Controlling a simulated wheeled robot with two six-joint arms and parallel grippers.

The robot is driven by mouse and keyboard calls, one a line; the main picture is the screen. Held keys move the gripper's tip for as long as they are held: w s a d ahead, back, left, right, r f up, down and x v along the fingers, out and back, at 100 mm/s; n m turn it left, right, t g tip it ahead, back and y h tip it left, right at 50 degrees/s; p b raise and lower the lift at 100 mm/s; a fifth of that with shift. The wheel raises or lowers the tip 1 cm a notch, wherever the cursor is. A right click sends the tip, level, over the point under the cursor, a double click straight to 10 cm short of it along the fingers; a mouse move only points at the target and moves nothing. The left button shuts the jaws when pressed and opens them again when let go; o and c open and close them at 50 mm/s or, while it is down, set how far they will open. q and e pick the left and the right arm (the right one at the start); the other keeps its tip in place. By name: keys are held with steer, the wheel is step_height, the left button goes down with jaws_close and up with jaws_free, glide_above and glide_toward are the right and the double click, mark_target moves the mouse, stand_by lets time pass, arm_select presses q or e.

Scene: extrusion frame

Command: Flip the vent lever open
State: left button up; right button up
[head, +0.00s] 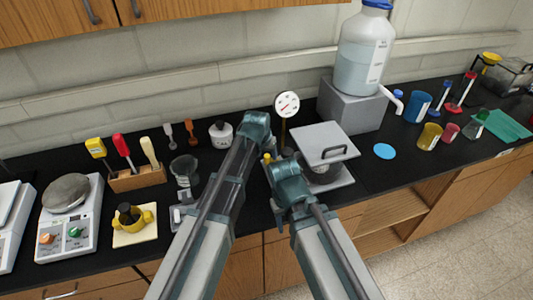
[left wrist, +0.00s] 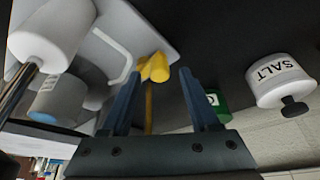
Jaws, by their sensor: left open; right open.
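The yellow vent lever (left wrist: 153,68) shows in the left wrist view beside a grey housing, with its stem running down between my left fingers. In the head view only a small yellow piece (head: 267,157) shows between my two grippers, left of the grey plate with a handle (head: 325,141). My left gripper (head: 259,128) is open; its fingers (left wrist: 158,78) stand on either side of the lever's stem in the picture, and contact cannot be told. My right gripper (head: 286,178) is open, close to the plate's left side; its fingertips are hard to make out.
A dial gauge (head: 287,104) stands just behind the grippers. A white SALT jar (head: 220,134) is left of my left gripper and also shows in the left wrist view (left wrist: 282,80). A large bottle (head: 363,52) stands on a grey block (head: 352,105). The black bench is free around a blue disc (head: 384,151).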

arm_select(q)
steer(key=p+v, duration=1.1)
steer(key=v, duration=0.2)
steer(key=s+a+f+g+y+b, duration=0.1)
steer(key=s+f+b, duration=0.3)
steer(key=s, duration=0.3)
steer(key=s+a+f+g+b, duration=0.1)
steer(key=s+f+g+b, duration=0.1)
steer(key=s+f+b, duration=0.3)
steer(key=s+a+f+g+y+b, duration=0.1)
steer(key=s+f+b, duration=0.4)
steer(key=s+f, duration=0.2)
steer(key=shift+s+a+y, duration=0.15)
steer(key=shift+s, duration=0.55)
steer(key=shift+s+a+y, duration=0.15)
steer(key=shift+s, duration=0.8)
